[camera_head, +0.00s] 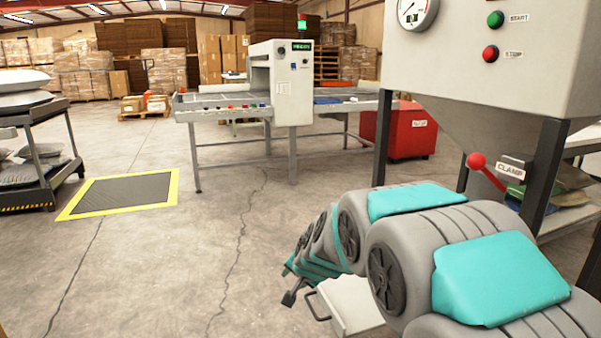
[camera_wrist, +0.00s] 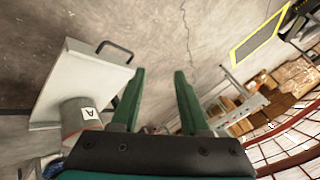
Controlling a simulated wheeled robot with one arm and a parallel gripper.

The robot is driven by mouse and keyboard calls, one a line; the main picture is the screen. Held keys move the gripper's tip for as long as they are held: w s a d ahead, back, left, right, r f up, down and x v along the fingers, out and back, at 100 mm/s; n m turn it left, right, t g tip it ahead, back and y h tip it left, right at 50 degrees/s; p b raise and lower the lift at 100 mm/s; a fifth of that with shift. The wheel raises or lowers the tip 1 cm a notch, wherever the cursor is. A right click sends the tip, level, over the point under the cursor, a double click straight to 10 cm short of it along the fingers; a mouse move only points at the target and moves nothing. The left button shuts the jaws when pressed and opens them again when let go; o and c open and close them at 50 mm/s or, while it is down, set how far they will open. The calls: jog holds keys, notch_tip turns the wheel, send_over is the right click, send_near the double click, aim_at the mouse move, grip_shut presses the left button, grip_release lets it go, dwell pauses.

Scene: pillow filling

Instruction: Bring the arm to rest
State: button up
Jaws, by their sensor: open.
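My arm (camera_head: 400,240), grey with teal pads, fills the lower right of the head view, folded low beside the filling machine (camera_head: 485,60). In the wrist view my gripper (camera_wrist: 157,85) has two green fingers spread apart, with only bare concrete floor between them. It is open and holds nothing. In the head view the gripper's fingers are mostly hidden behind the arm, so I cannot make out its jaws there.
A pale box with a dark handle (camera_head: 350,305) sits close by the arm; the wrist view shows it (camera_wrist: 85,80) left of the fingers. A red-knobbed clamp lever (camera_head: 477,162) juts from the machine. A conveyor bench (camera_head: 235,115) stands behind.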

jog(key=s+d+n+g+h, duration=0.1)
jog(key=s+d, duration=0.4)
jog(key=s, duration=0.9)
jog(key=s+d+r+n+g+h+p, duration=0.1)
jog(key=s+d+n+g, duration=0.2)
jog(key=s, duration=1.1)
jog(key=s+d+r+n+g+h+p, duration=0.1)
jog(key=s+d+g, duration=0.4)
jog(key=s, duration=0.9)
jog(key=d+n, duration=0.1)
jog(key=d, duration=0.2)
jog(key=shift+d, duration=0.25)
